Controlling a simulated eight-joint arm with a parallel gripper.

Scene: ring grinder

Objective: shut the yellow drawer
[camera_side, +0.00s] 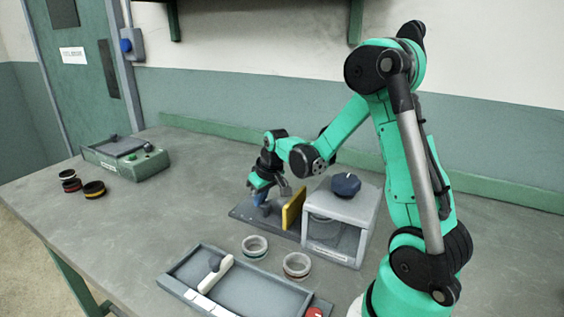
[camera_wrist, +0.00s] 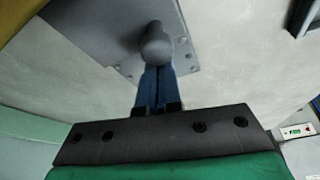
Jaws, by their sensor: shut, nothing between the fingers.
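The yellow drawer (camera_side: 293,208) shows in the side view as an upright yellow front at the left side of a grey box-shaped housing (camera_side: 368,216). How far it stands out from the housing is hard to tell. In the wrist view a yellow edge (camera_wrist: 18,14) shows at the top left corner. My gripper (camera_side: 262,202) is shut and empty, pointing down low over the grey base plate (camera_side: 242,212), left of the yellow front and apart from it. In the wrist view its blue fingers (camera_wrist: 155,88) are together, beside a grey round-topped knob (camera_wrist: 156,44); contact is unclear.
A dark blue knob (camera_side: 346,184) sits on top of the housing. Two rings (camera_side: 297,265) and a grey tray (camera_side: 250,291) lie in front. A green-grey box (camera_side: 126,157) and several dark rings (camera_side: 94,190) are far left. The table between is clear.

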